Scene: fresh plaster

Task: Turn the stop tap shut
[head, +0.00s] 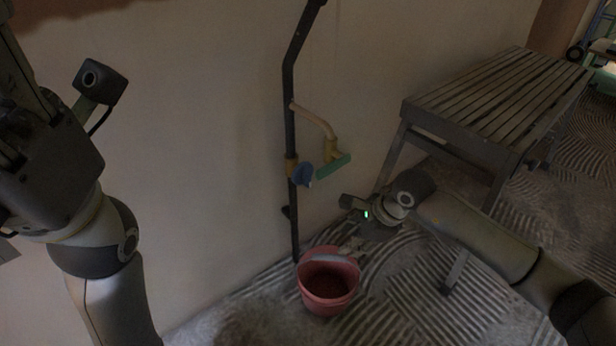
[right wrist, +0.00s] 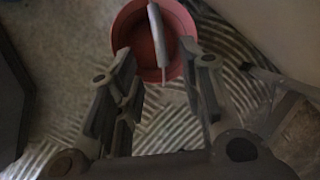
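A dark pipe (head: 289,120) runs down the plastered wall in the head view. Low on it is a brass fitting with a blue handle (head: 302,176). A brass branch (head: 314,117) ends in a tap with a green handle (head: 333,166), just right of the blue one. I cannot tell for certain which is the stop tap. My right gripper (head: 350,250) is below and right of both handles, apart from them. In the right wrist view its fingers (right wrist: 166,60) are spread with nothing gripped. My left gripper (head: 35,110) is raised at the far left; its fingertips are not clear.
A pink bucket (head: 316,303) with a pale bar across its top stands on the ridged floor beneath the taps. It also shows beyond the right fingers (right wrist: 127,28). A grey slatted bench (head: 500,95) stands at the right. Bare wall separates the left arm from the pipe.

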